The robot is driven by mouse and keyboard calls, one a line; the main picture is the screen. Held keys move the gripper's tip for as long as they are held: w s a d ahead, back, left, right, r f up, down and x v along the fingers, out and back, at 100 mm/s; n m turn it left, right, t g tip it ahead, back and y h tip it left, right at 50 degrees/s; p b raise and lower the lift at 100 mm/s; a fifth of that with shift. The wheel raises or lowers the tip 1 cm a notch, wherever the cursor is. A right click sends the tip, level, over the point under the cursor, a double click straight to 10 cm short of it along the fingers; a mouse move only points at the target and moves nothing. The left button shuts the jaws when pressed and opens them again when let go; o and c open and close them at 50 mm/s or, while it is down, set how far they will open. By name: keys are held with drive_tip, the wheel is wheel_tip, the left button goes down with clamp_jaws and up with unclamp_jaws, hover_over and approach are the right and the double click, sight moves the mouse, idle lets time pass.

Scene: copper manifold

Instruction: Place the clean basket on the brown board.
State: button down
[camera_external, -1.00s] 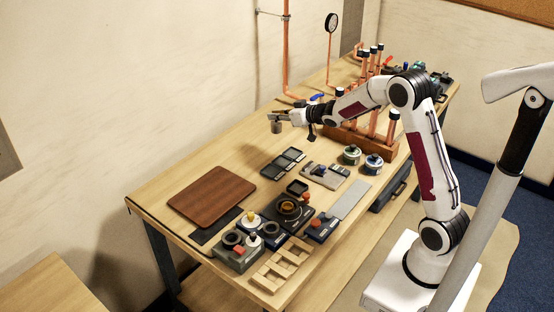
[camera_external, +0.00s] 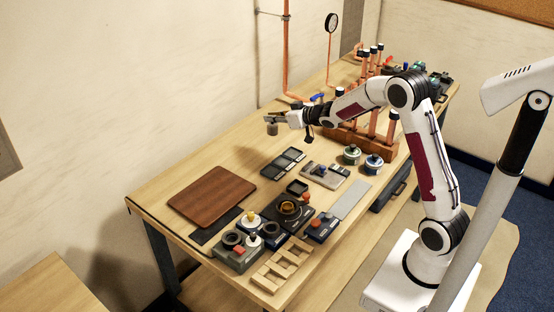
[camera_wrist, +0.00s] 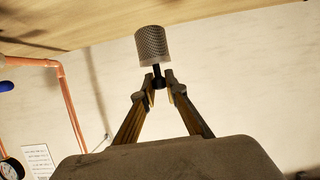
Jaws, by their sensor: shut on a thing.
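The basket (camera_wrist: 153,45) is a small grey mesh cylinder with a dark stem. My gripper (camera_wrist: 159,84) is shut on the stem in the wrist view, with the mesh body beyond the fingertips. In the external view the basket (camera_external: 272,129) hangs from my gripper (camera_external: 276,118), above the far side of the table and apart from its top. The brown board (camera_external: 212,196) lies flat and bare at the table's left end, to the left of and nearer the camera than my gripper.
Black trays (camera_external: 283,163), several dark devices (camera_external: 290,208) and a slotted wooden rack (camera_external: 281,266) stand right of the board. Copper pipes on a wooden base (camera_external: 366,139) stand at the back right. The table between the board and my gripper is clear.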

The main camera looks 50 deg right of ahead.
drive_tip(key=w+a+n+y, duration=0.3)
drive_tip(key=a+n+y, duration=0.1)
drive_tip(key=a, duration=1.4)
drive_tip(key=r+n+g+y, duration=0.2)
drive_tip(key=n+y, duration=0.1)
drive_tip(key=y, duration=0.1)
hover_over(210, 195)
drive_tip(key=shift+h, duration=0.3)
drive_tip(key=shift+f, duration=0.2)
wheel_tip(210, 195, down, 6)
drive_tip(key=shift+f, duration=0.1)
drive_tip(key=shift+f, duration=1.75)
drive_tip(key=shift+f, duration=0.2)
